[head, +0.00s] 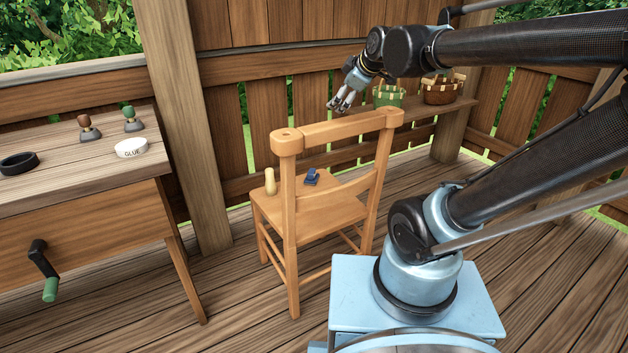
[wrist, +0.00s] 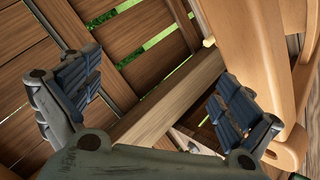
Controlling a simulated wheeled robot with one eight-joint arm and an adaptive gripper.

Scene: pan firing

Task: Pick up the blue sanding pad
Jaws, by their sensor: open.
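The blue sanding pad (head: 312,177) lies on the seat of the wooden chair (head: 320,222), seen in the head view behind the chair's backrest posts. My gripper (head: 341,103) is above and beyond the chair's top rail, up and to the right of the pad, and apart from it. In the wrist view my gripper's two fingers (wrist: 160,105) are spread wide with nothing between them. I cannot make out the pad in the wrist view.
A pale peg-like piece (head: 270,181) stands on the seat left of the pad. The chair's top rail (head: 340,130) rises near my gripper. A green basket (head: 389,94) and brown basket (head: 440,90) sit on the shelf behind. A workbench (head: 85,190) stands at left.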

